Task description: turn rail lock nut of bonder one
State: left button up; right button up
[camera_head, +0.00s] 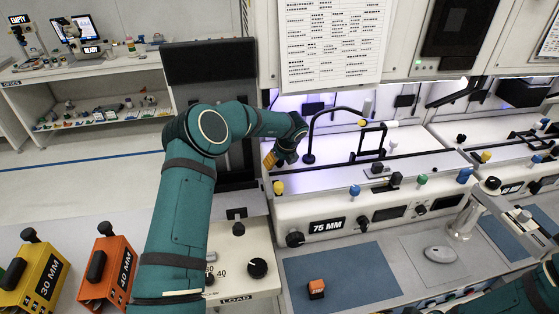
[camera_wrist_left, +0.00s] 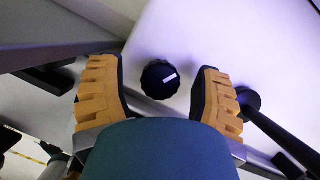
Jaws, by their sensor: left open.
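The rail lock nut, a round black ribbed knob with a white mark (camera_wrist_left: 160,80), sits on the pale machine surface in the left wrist view. My left gripper (camera_wrist_left: 157,72) is open, with one orange-padded finger on each side of the knob and a visible gap to both. In the head view my left gripper (camera_head: 269,160) is at the left end of bonder one (camera_head: 345,205), the machine labelled 75 MM. The knob is not clear there, behind my gripper. My right gripper is out of view.
A curved black rod (camera_head: 311,135) stands just right of my left gripper; its black base (camera_wrist_left: 248,100) is close to the right finger. Orange (camera_head: 110,272) and yellow (camera_head: 38,275) blocks stand at lower left. A blue mat (camera_head: 345,275) holds a small orange block (camera_head: 316,289).

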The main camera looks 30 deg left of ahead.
pick_arm(q)
grip_shut()
jog(key=shift+m, duration=0.4)
jog(key=m+t+h, duration=0.1)
jog(key=m, duration=0.2)
jog(key=shift+s, duration=0.1)
jog(key=m+h, duration=0.1)
jog(key=m, duration=0.1)
jog(key=m+t, duration=0.1)
jog(key=m, duration=0.2)
jog(key=shift+h, duration=0.4)
jog(key=shift+m, duration=0.3)
